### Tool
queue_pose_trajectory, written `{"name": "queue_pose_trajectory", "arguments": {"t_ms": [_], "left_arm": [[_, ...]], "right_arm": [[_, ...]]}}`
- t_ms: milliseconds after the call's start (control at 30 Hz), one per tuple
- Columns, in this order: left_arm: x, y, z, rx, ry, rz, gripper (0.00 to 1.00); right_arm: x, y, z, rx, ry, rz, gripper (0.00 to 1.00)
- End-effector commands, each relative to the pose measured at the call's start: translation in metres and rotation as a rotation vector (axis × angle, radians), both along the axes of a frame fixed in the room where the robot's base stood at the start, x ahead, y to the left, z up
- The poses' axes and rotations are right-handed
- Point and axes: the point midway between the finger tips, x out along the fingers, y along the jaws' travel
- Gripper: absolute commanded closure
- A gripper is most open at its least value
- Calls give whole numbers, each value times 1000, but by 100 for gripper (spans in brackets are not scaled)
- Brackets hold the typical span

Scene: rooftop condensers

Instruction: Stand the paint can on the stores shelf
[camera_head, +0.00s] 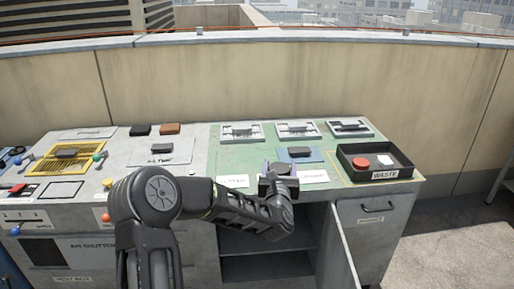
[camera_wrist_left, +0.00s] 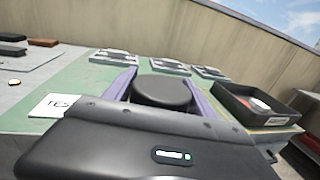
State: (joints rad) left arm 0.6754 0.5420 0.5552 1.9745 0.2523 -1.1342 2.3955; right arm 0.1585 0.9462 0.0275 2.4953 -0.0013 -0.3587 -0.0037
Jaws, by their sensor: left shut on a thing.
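My left gripper (camera_head: 281,167) reaches over the front of the green part of the worktop. Its purple fingers are shut on a dark round-topped thing, which I take to be the paint can (camera_head: 284,169). In the left wrist view the can's dark top (camera_wrist_left: 162,90) sits between the two fingers. Its lower part is hidden by the gripper. Below the worktop is an open cabinet with a dark inner shelf (camera_head: 265,241), apparently the stores shelf; my arm partly covers it. My right gripper is not in view.
The cabinet door (camera_head: 340,255) stands open to the right of the opening. A black waste tray (camera_head: 404,162) holding a red round thing (camera_head: 361,162) stands on the worktop's right. Several grey fixtures (camera_head: 297,129) line the back. A blue plate (camera_head: 300,155) lies behind the gripper.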

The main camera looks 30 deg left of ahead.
Motion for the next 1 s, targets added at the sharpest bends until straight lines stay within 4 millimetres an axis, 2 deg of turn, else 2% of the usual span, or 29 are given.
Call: {"name": "queue_pose_trajectory", "arguments": {"t_ms": [33,200,300,400,500,600,1000], "left_arm": [[-3,-24,-13,-4,5,-58,100],[-26,-114,-52,-8,5,-282,100],[-44,-157,-67,-7,2,-388,100],[-59,-185,-77,-7,0,-458,100],[-69,-199,-83,-4,-2,-492,100],[-72,-204,-84,-1,-3,-505,100],[-72,-203,-84,0,-2,-503,100]], "right_arm": [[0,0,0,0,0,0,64],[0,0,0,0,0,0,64],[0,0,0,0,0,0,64],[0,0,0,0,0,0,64],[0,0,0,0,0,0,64],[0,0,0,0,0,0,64],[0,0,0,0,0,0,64]]}}
